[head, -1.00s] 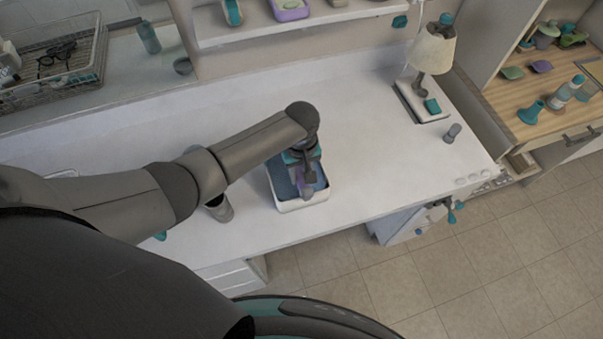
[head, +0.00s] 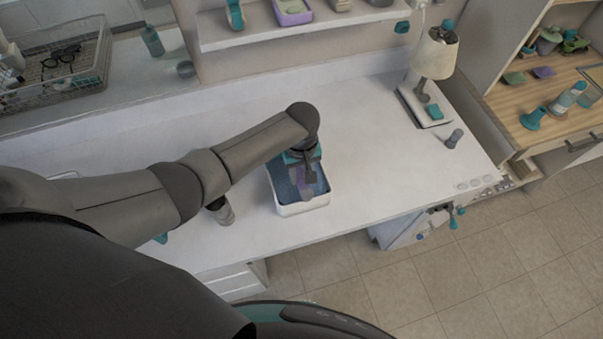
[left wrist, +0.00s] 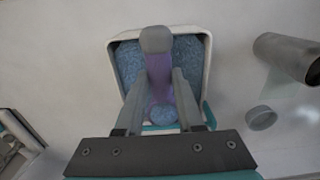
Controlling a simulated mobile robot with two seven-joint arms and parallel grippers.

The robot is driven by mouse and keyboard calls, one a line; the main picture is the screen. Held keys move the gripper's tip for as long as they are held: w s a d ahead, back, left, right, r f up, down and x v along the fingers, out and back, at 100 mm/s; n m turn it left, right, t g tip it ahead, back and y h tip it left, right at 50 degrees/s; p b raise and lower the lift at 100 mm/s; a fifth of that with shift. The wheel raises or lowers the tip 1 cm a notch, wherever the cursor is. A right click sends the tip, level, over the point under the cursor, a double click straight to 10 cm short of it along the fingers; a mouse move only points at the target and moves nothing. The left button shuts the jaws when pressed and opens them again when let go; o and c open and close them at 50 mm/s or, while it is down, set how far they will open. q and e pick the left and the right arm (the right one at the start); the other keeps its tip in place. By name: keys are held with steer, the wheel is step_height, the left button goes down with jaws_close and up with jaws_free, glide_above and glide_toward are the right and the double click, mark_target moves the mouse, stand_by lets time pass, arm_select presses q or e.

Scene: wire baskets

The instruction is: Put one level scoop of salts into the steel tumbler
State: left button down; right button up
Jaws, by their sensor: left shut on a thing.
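A white tray (head: 303,209) of blue salts (head: 283,180) stands on the white counter; in the left wrist view its rim (left wrist: 209,60) frames the salts (left wrist: 190,52). My left gripper (head: 307,176) points down over the tray, shut on a purple scoop (left wrist: 159,82) between its fingers. A grey rounded end of the scoop shows at the top in that view. A round blue patch lies near the lower end; I cannot tell whether it is salts in the bowl. The steel tumbler (head: 222,211) stands left of the tray, partly behind my arm; it also shows in the wrist view (left wrist: 288,58). My right gripper is out of view.
A small grey ring-like piece (left wrist: 261,118) lies near the tumbler. A lamp (head: 435,55) and a small dark cylinder (head: 454,138) stand to the right. A shelf (head: 300,28) runs above the back.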

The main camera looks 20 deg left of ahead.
arm_select(q)
steer(key=shift+w+a, duration=0.1)
steer(key=shift+w, duration=0.1)
steer(key=shift+w+a, duration=0.15)
steer(key=shift+w, duration=0.1)
steer(key=shift+w+a, duration=0.1)
steer(key=shift+w, duration=0.05)
stand_by(0.3)
steer(key=shift+w+a, duration=0.2)
steer(key=shift+w, duration=0.05)
steer(key=shift+w+a, duration=0.1)
stand_by(0.4)
